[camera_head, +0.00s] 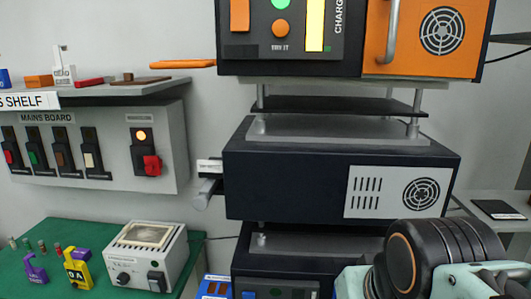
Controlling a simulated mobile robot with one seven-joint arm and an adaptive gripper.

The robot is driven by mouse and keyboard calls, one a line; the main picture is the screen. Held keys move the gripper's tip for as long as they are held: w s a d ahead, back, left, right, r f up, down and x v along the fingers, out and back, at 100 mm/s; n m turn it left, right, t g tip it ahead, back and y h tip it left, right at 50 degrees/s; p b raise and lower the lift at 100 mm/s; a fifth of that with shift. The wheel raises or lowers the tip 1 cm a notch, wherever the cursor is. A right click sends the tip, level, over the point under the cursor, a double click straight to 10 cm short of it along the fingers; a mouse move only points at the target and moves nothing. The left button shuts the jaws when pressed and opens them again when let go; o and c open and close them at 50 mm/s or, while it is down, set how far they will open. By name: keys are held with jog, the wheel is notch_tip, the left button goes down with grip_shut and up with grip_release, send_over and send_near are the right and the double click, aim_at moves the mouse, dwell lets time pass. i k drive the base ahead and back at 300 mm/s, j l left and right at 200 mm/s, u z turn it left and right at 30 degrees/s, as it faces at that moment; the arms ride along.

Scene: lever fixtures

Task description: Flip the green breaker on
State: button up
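The green breaker (38,148) is on the grey mains board (105,178) at the left. It is a black upright switch body with a small green lever at its lower part, pointing down and outward. It stands second from the left in a row, between a red-levered breaker (12,149) and a brown-levered breaker (65,147). My gripper does not show. Only a black ribbed part with an orange ring and pale green parts of my own arm fill the lower right corner, far from the board.
A cream-levered breaker (95,152) and a switch with a red handle and lit lamp (145,152) share the board. A shelf (130,88) juts above. A green table (95,230) with a grey box (145,255) stands below. Dark cabinets (290,170) stand right of the board.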

aim_at(34, 159)
jog(key=u, duration=1.65)
jog(key=i+j, duration=0.45)
jog(key=i, duration=0.2)
jog(key=i+j, duration=0.5)
jog(key=i, duration=0.15)
jog(key=i+j+z, duration=0.1)
jog(key=i+j, duration=0.35)
jog(key=i, duration=0.2)
jog(key=k, duration=0.15)
